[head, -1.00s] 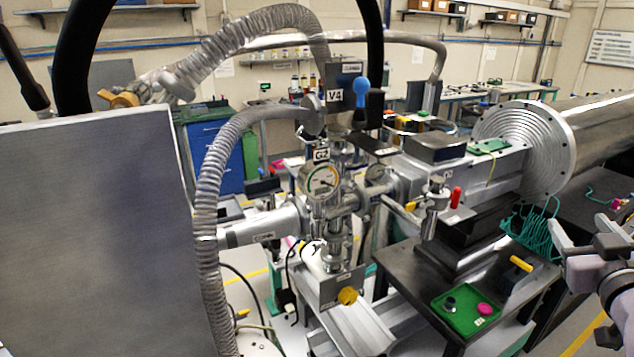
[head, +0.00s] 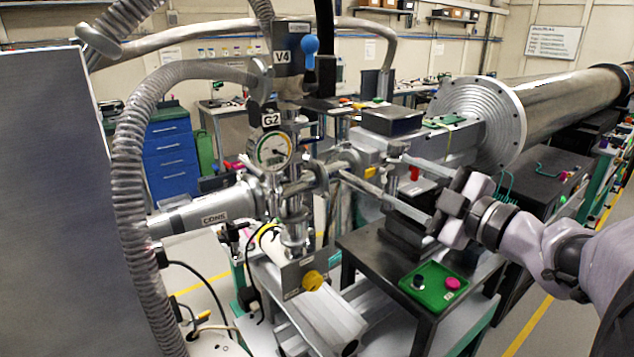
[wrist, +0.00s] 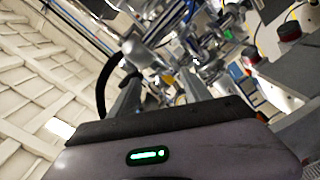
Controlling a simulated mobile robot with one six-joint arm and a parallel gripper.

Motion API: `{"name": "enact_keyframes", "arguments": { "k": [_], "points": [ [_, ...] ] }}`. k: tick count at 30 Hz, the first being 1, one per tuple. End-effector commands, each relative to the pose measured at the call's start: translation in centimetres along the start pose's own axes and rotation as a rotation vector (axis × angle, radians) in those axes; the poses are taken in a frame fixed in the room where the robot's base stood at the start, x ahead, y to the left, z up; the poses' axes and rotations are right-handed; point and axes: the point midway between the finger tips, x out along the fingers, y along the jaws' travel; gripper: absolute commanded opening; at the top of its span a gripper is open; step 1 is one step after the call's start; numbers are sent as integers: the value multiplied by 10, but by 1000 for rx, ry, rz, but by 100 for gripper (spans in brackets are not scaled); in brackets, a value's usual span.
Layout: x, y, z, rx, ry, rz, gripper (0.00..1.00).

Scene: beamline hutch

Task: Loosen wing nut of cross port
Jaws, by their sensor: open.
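The metal cross port (head: 292,200) stands below the round gauge labelled G2 (head: 272,150). A short side branch (head: 340,165) runs from it to the right. I cannot clearly pick out the wing nut among the small clamp parts. My gripper (head: 375,168) reaches in from the right, open, its two long grey fingers pointing left towards the cross port's right side. Nothing is clearly held between them. I cannot tell whether a fingertip touches the branch. In the wrist view the open fingers (wrist: 160,88) point at blurred metal fittings (wrist: 205,50).
A ribbed hose (head: 128,170) hangs left of the cross port. A black stand (head: 385,270) holds a green tray (head: 432,297) with small parts under my gripper.

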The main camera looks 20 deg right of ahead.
Motion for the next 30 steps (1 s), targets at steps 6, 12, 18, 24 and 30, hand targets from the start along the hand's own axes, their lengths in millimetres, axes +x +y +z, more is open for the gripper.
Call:
{"name": "enact_keyframes", "arguments": {
  "k": [6,12,18,24,30],
  "points": [
    [19,0,0,-1,0,1,56],
    [21,1,0,-1,0,1,56],
    [21,1,0,-1,0,1,31],
    [20,1,0,-1,-1,1,0],
    [20,-5,4,-265,-1,3,0]
  ]
}}
